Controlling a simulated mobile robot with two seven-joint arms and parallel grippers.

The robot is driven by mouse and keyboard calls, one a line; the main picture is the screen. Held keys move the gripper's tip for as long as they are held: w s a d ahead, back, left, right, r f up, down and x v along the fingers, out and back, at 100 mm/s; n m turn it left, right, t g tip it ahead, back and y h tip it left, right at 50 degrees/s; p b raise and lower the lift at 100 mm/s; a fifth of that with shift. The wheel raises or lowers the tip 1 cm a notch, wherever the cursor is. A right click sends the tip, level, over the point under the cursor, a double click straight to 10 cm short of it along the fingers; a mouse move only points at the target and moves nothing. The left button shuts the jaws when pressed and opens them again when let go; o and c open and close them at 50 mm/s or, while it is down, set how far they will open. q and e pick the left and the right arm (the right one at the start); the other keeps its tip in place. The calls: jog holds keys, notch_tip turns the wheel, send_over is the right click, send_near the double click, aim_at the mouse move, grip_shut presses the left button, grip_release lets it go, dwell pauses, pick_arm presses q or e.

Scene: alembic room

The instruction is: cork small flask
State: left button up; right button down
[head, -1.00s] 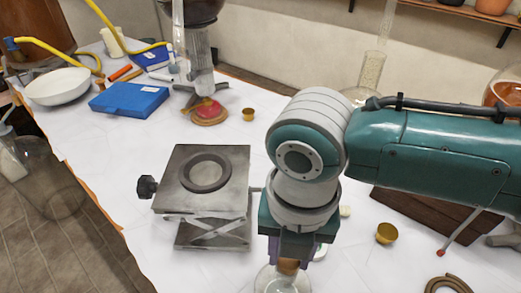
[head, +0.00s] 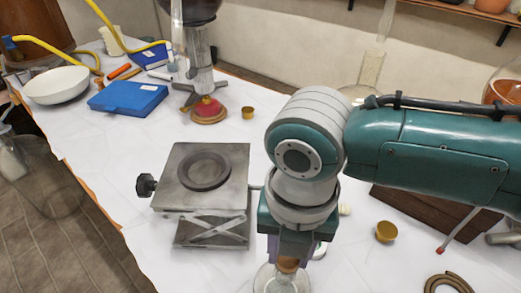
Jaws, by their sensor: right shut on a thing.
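A clear glass small flask (head: 270,284) stands at the bottom edge of the head view, with its lower part cut off. A brown cork (head: 288,264) is at the mouth of the flask, between the fingers of my right gripper (head: 289,257). The gripper points down and is shut on the cork. I cannot tell how deep the cork sits in the neck. My left gripper is not in view.
A lab jack (head: 222,163) with a dark ring on top stands left of the gripper. Small brass cups (head: 386,232), a brown ring (head: 447,284) and a dark wooden block (head: 425,208) lie to the right. A blue case (head: 127,99) and white bowl (head: 57,86) are at back left.

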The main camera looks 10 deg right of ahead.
jog(key=shift+c, duration=0.2)
grip_release()
dwell(0.4)
jog(key=shift+r, duration=0.15)
notch_tip(320, 180, up, 4)
jog(key=p, duration=0.4)
jog(key=shift+r+p, duration=1.4)
jog(key=shift+p, duration=0.2)
